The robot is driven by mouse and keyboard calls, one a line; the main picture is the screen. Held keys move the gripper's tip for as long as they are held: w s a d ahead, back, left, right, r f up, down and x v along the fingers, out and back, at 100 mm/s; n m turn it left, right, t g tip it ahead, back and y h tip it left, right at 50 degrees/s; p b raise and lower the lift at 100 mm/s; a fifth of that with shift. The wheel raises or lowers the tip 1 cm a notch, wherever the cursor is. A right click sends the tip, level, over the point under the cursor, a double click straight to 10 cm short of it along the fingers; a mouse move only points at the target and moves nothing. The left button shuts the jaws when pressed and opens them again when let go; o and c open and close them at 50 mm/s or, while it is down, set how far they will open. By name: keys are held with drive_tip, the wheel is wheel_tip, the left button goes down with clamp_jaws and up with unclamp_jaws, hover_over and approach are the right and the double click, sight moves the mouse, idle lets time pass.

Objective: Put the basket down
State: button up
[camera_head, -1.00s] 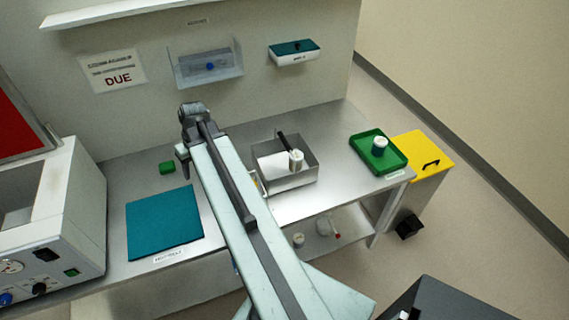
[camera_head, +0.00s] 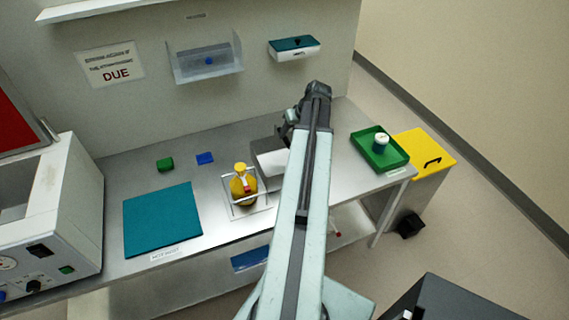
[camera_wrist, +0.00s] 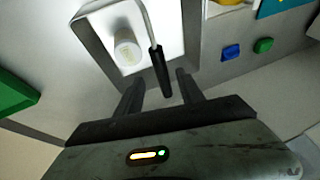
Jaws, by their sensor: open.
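An open grey metal box (camera_head: 268,150) stands on the bench, partly hidden by my arm in the head view. In the wrist view the box (camera_wrist: 97,38) has a bright inside, holding a white-capped jar (camera_wrist: 127,50). A light rod with a black handle (camera_wrist: 160,72) reaches over its edge. A pale square frame (camera_head: 262,207) holds a yellow bottle (camera_head: 243,184) left of the box. I cannot tell which of these is the basket. My gripper (camera_wrist: 158,79) is open, its fingertips on either side of the black handle in the picture; contact is not visible.
A green tray (camera_head: 395,160) with a jar (camera_head: 381,142) lies at the bench's right end, beside a yellow-topped bin (camera_head: 420,150). A teal mat (camera_head: 163,220), a green block (camera_head: 165,164) and a blue block (camera_head: 205,158) lie to the left. Wall holders hang above.

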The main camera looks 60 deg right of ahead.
sight(287, 138)
drive_tip(key=b+x, duration=0.5)
drive_tip(key=shift+a+f, duration=0.2)
drive_tip(key=shift+r, duration=0.2)
clamp_jaws()
drive_tip(key=shift+s, duration=0.1)
idle(0.9)
